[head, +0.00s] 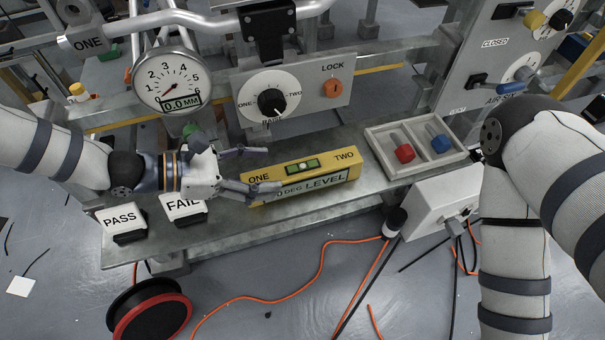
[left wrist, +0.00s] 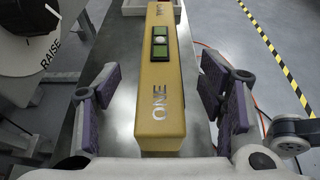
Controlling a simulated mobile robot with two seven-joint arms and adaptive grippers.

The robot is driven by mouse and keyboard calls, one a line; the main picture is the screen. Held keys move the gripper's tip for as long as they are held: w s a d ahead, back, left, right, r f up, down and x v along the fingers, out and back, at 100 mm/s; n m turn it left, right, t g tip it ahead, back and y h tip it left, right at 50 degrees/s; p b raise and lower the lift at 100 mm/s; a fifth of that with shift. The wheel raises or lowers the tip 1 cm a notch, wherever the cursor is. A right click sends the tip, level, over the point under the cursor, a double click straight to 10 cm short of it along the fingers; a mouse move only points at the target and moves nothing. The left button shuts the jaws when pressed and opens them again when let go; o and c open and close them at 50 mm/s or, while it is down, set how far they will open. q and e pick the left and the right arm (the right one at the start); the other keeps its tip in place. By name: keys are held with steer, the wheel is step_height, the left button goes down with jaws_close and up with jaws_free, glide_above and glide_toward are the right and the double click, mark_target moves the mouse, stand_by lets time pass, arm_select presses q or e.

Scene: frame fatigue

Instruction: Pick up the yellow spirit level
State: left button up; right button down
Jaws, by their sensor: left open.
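The yellow spirit level (head: 312,173) lies on the grey metal bench, its "ONE" end toward my left gripper and its "TWO" end to the right. Its green vial window faces up. My left gripper (head: 258,170) is open at the "ONE" end. In the left wrist view the level (left wrist: 161,92) runs lengthwise between the spread fingers (left wrist: 164,95), with gaps on both sides. My right arm shows at the right of the head view, but its gripper is out of frame.
A grey tray (head: 365,132) holds a red and a blue knobbed part right of the level. PASS (head: 122,221) and FAIL (head: 183,208) blocks stand at the bench's left. A dial gauge (head: 170,82) and RAISE knob panel (head: 300,93) rise behind. Orange cables lie on the floor.

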mark_target(291, 170)
arm_select(q)
steer(key=x, duration=0.4)
steer(key=shift+d+f, duration=0.15)
steer(key=c, duration=1.4)
